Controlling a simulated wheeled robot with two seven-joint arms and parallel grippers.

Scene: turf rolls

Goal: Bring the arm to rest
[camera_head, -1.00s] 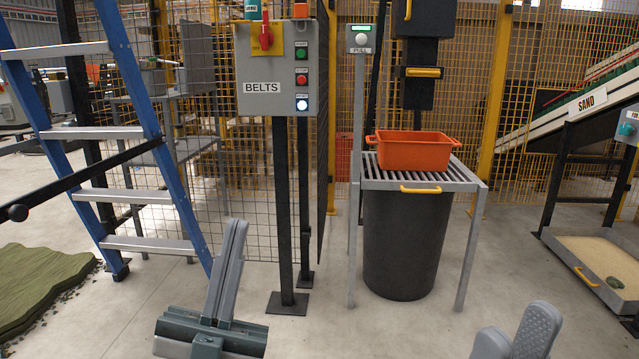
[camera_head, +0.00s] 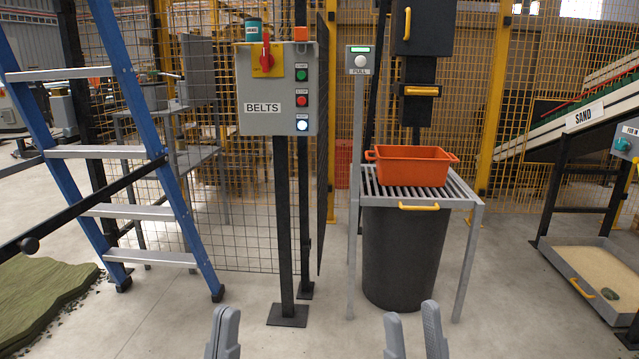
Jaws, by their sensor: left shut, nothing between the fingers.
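My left gripper (camera_head: 224,332) stands at the bottom edge, left of centre, in front of the foot of the belts box post. Its grey fingers are together with nothing between them. My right gripper (camera_head: 415,330) stands at the bottom edge, right of centre, below the black bin. Its two fingers point up with a gap between them, and I see nothing in the gap. Most of both arms is out of the picture.
A BELTS control box (camera_head: 277,88) stands on a post. An orange tub (camera_head: 412,167) sits on a slatted stand over a black bin (camera_head: 402,255). A blue ladder (camera_head: 150,140) and green turf (camera_head: 40,295) are left, a sand tray (camera_head: 590,280) right. Open floor lies between.

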